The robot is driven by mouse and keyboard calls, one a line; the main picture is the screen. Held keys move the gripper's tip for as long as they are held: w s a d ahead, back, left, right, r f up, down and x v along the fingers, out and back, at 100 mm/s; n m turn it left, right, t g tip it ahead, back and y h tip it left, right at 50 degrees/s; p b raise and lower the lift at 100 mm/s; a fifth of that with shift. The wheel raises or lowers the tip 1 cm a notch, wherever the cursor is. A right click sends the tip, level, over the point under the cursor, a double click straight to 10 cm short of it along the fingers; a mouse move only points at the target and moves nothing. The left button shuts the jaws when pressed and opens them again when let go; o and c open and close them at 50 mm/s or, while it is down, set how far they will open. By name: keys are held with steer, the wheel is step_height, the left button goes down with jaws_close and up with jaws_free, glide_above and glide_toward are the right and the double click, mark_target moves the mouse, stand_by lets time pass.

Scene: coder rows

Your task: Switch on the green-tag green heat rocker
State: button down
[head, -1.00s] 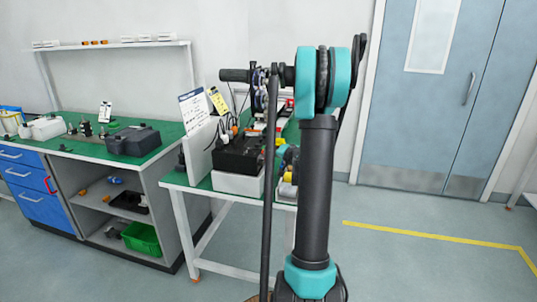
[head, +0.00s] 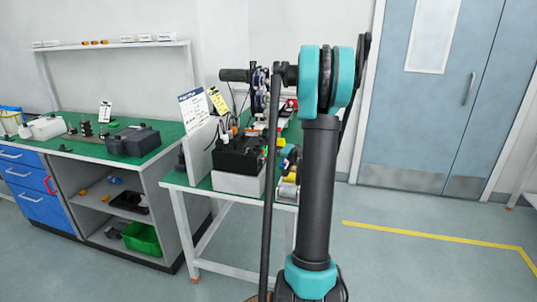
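I cannot make out a green heat rocker or a green tag. A black box-shaped device (head: 240,155) stands on a white box (head: 238,184) at the near end of the middle bench (head: 200,181). Small dark, yellow and silvery parts show between that device and my upright arm, too small to name. My arm stands in front of the bench and hides much of its right side. I cannot pick out my gripper's fingers.
A white panel with printed cards (head: 196,108) stands beside the black device. A green-topped bench (head: 85,146) with a dark case (head: 133,141) is at the left. A green bin (head: 140,238) sits on its lower shelf. Open floor (head: 420,270) lies right, before a door (head: 430,95).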

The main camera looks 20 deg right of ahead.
steer(key=s+d, duration=0.1)
steer(key=d, duration=0.1)
steer(key=s+d, duration=0.1)
steer(key=shift+s+d+r, duration=0.3)
steer(key=shift+d+r, duration=0.05)
steer(key=shift+d, duration=0.05)
